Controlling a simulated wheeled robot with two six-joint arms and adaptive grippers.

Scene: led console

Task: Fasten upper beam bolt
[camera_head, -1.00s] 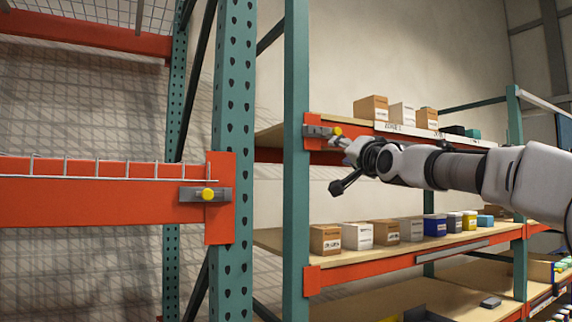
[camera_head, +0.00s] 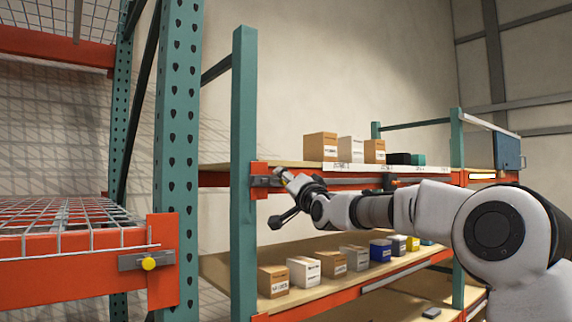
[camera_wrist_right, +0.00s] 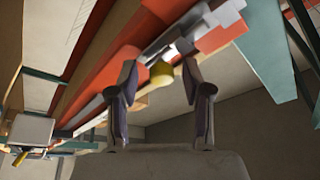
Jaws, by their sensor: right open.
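The upper orange beam (camera_head: 345,179) of the rack on the right ends in a grey bracket (camera_head: 264,182) at a teal upright. The yellow bolt on it shows in the wrist view (camera_wrist_right: 161,75), where it sits between the two fingertips of my right gripper (camera_wrist_right: 160,80). My right gripper is open around or just short of the bolt; I cannot tell if it touches. In the head view my right gripper (camera_head: 290,178) is at the bracket and hides most of the bolt. My left gripper is not in view.
A nearer orange beam (camera_head: 60,280) at left carries a bracket with another yellow bolt (camera_head: 149,263). Teal uprights (camera_head: 244,150) stand close to my right gripper. Boxes (camera_head: 320,146) stand on the upper shelf, and several more on the shelf below (camera_head: 305,271).

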